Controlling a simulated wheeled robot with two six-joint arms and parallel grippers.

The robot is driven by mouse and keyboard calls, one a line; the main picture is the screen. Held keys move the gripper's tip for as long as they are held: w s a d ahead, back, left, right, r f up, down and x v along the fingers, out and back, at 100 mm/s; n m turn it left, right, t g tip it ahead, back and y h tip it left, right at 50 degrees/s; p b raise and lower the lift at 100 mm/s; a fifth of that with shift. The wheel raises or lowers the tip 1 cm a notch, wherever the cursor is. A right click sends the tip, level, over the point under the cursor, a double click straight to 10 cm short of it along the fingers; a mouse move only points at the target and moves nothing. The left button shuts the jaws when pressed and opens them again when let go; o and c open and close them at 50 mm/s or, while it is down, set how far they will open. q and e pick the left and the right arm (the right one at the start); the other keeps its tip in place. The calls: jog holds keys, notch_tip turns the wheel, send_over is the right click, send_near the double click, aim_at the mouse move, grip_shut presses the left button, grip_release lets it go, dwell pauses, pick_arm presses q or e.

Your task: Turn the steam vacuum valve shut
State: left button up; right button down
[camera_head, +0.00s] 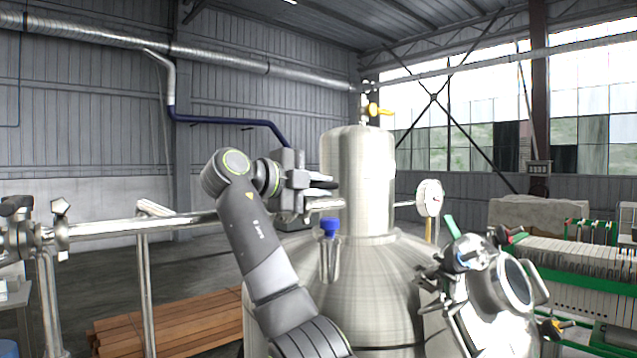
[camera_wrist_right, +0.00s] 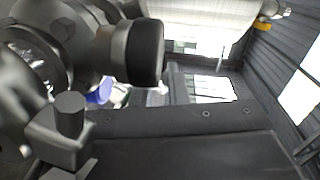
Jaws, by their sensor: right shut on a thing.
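My right gripper (camera_head: 322,187) is beside the left of the steel tank's neck (camera_head: 362,180), at the pipe (camera_head: 185,219) that runs in from the left. It is shut on what seems to be the steam vacuum valve. The handle is mostly hidden by the fingers and wrist, so its turn angle cannot be read. In the right wrist view, a dark rounded part (camera_wrist_right: 145,52) and a blue piece (camera_wrist_right: 101,93) show close up, but the grip itself is not clear. My left gripper is not in view.
A blue-capped fitting (camera_head: 330,228) stands on the tank's shoulder just below the gripper. A yellow-handled valve (camera_head: 374,110) tops the neck. A gauge (camera_head: 430,198) and a hatch (camera_head: 500,285) are on the right. Planks (camera_head: 170,325) lie on the floor.

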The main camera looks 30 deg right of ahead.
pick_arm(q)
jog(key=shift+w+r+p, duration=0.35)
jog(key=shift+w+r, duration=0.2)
pick_arm(e)
jog(key=shift+s+a+m+g, duration=0.15)
jog(key=shift+m+g, duration=0.2)
jog(key=shift+g, duration=0.15)
jog(key=shift+s+a+m+g, duration=0.1)
jog(key=shift+s+m+g, duration=0.05)
jog(key=shift+m+g, duration=0.3)
jog(key=c, duration=1.7)
grip_release()
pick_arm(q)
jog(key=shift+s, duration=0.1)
